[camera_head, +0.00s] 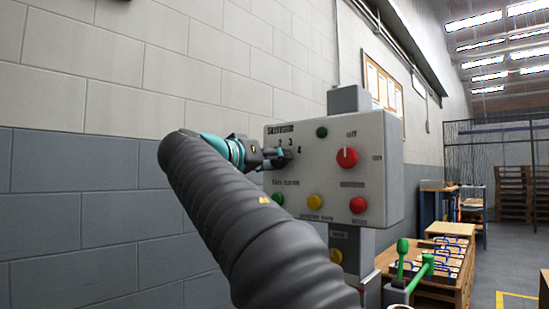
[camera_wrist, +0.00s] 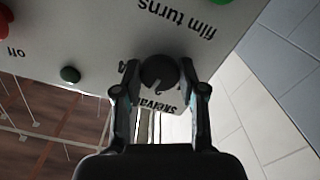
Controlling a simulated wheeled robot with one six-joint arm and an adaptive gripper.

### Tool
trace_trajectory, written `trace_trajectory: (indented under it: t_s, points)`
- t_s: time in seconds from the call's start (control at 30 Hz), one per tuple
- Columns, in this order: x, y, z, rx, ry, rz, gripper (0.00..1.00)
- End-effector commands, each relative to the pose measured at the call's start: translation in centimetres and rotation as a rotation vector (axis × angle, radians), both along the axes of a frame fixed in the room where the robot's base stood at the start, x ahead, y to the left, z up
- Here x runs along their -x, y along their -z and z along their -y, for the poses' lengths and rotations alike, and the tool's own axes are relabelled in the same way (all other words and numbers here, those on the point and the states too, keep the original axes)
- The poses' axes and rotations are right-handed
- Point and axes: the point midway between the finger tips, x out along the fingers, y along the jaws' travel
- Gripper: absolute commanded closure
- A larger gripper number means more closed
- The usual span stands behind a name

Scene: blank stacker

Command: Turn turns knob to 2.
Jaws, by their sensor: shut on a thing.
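The grey control box (camera_head: 330,180) hangs in front of the wall, with numbers around its turns knob at the upper left. I cannot tell which number the mark points to.
A red off/on knob (camera_head: 347,157) sits right of the gripper. Below are green (camera_head: 278,199), yellow (camera_head: 314,201) and red (camera_head: 358,205) buttons. A dark green lamp (camera_head: 321,132) is above. Green-handled levers (camera_head: 402,247) and wooden crates stand lower right.

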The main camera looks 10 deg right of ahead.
Motion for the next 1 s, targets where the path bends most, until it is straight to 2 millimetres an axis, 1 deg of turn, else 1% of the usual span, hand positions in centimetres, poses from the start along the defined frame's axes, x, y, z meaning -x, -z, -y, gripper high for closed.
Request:
trace_trajectory:
  t_s: [0.03, 0.3, 0.53, 0.73, 1.0]
  points:
    - [0.01, -0.25, -0.01, 0.021, 0.000, -0.028, 0.94]
    - [-0.04, -0.24, -0.03, 0.149, -0.001, -0.206, 0.94]
    - [-0.02, -0.23, -0.03, 0.239, 0.000, -0.327, 0.94]
    - [-0.05, -0.13, -0.05, 0.288, -0.001, -0.394, 0.94]
    - [-0.07, -0.04, -0.05, 0.312, -0.001, -0.427, 0.94]
